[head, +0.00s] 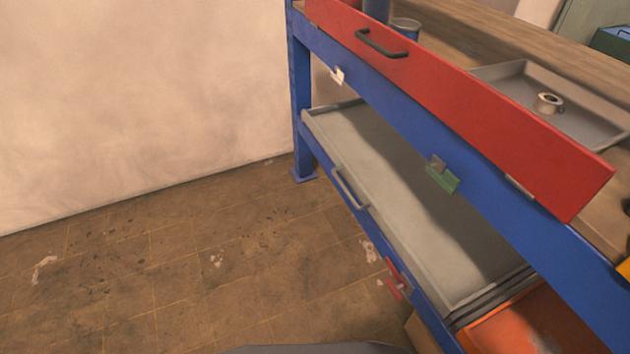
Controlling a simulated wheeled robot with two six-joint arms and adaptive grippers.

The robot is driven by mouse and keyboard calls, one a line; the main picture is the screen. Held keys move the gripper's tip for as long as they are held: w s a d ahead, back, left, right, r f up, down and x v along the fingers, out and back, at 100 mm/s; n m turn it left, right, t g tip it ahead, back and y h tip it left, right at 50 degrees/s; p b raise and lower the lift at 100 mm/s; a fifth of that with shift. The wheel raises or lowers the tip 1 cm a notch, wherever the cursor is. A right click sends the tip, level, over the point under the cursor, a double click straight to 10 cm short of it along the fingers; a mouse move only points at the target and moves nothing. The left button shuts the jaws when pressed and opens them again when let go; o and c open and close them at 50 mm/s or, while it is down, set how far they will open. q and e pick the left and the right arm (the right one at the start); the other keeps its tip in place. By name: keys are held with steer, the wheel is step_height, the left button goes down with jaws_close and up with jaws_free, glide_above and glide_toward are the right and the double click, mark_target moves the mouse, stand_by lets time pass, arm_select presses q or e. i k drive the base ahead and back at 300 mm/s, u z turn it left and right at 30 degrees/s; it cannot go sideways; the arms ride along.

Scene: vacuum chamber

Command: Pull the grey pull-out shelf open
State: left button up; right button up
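The grey pull-out shelf (400,190) is a shallow tray in the lower level of a blue workbench frame (420,140). A grey bar handle (350,188) sits on its front side, near its far end. The shelf's front edge appears about in line with the blue lower rail, so it looks pushed in. Its rear part is hidden behind the blue upper rail and the red panel. Neither of my grippers is in view.
A red panel (460,105) with a dark handle (382,44) runs along the bench top. A grey tray (560,112) holds a metal ring (549,102). An orange bin (540,325) is at lower right. Green (442,178) and red (394,279) clips stick out. The floor at left is clear.

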mark_target(455, 255)
steer(key=u, duration=0.2)
steer(key=i, duration=0.8)
steer(key=z, duration=0.7)
steer(key=i, duration=0.45)
steer(key=z, duration=0.45)
